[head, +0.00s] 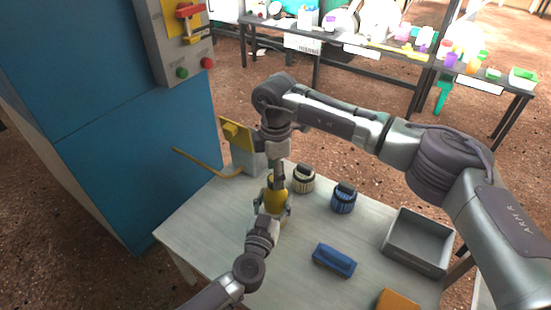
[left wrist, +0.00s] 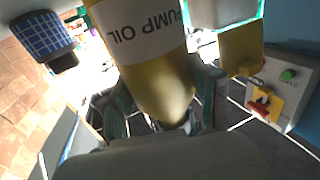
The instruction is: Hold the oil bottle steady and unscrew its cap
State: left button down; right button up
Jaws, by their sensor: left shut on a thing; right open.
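The yellow oil bottle (head: 276,197) stands on the table (head: 215,225) near its far left side. In the left wrist view the bottle (left wrist: 160,85) fills the upper middle, with a white label reading "PUMP OIL" that appears upside down. My left gripper (head: 271,207) is shut on the bottle's body, a finger on either side. My right gripper (head: 277,174) is open and points down over the bottle's top. The cap is hidden behind the right gripper, so I cannot tell whether its fingers touch it.
A pale unit with a yellow block (head: 236,135) and a thin pipe stands behind the bottle. To the right are a beige ribbed container (head: 304,178), a blue ribbed container (head: 343,200), a blue block (head: 334,261) and a grey bin (head: 400,258). An orange object (head: 397,300) lies at the front.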

jog(key=shift+f, duration=1)
